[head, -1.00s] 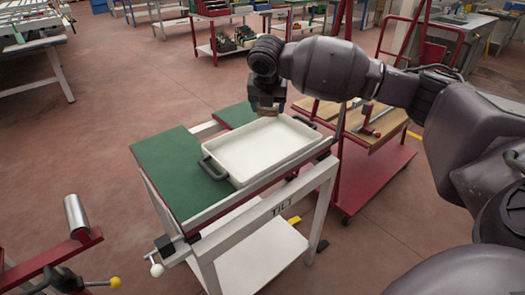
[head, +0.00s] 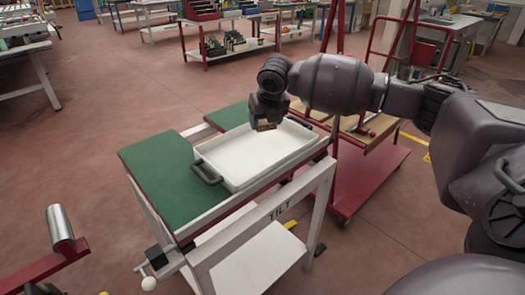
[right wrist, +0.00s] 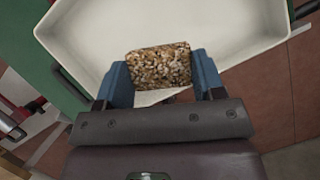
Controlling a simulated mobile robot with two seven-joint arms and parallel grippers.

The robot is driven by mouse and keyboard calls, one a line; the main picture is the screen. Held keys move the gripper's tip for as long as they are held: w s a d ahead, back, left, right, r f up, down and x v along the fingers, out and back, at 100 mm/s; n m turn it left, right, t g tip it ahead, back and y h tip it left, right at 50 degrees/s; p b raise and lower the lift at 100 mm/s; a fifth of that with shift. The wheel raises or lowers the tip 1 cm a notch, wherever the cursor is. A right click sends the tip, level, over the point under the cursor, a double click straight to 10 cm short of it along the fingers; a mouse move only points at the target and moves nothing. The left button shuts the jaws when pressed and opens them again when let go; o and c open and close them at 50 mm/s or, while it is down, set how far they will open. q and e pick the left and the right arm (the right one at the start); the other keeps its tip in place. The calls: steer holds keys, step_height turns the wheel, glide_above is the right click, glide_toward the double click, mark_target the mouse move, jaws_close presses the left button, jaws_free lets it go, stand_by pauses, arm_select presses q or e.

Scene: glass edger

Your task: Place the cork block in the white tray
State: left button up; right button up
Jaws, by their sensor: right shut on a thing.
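The white tray (head: 250,160) with dark handles sits on the green-topped tilt table in the head view. My right gripper (head: 266,122) is over the tray's back part, pointing down, shut on the cork block (head: 266,127). In the right wrist view the speckled brown cork block (right wrist: 159,66) sits between the blue fingers of the gripper (right wrist: 163,82), with the white tray (right wrist: 110,35) behind it. The tray looks empty inside. I cannot tell whether the block touches the tray floor. My left gripper is not in view.
The green table top (head: 160,175) has bare room left of the tray. A red cart (head: 365,180) with wooden boards stands close behind and right of the table. A metal roller on a red stand (head: 60,225) is at the lower left.

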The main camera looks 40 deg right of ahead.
mark_target(266, 130)
step_height(266, 130, down, 4)
steer(key=shift+f+b, duration=0.25)
steer(key=shift+b, duration=0.1)
step_height(266, 130, down, 5)
steer(key=shift+f+b, duration=0.15)
steer(key=shift+b, duration=0.45)
steer(key=shift+f, duration=0.3)
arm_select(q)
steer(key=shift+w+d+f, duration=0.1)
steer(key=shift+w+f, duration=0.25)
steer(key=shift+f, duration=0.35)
arm_select(e)
steer(key=o, duration=0.9)
steer(key=shift+r, duration=0.3)
arm_select(q)
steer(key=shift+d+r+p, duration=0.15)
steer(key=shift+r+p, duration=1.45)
steer(key=shift+p, duration=0.25)
arm_select(e)
steer(key=shift+v, duration=5.85)
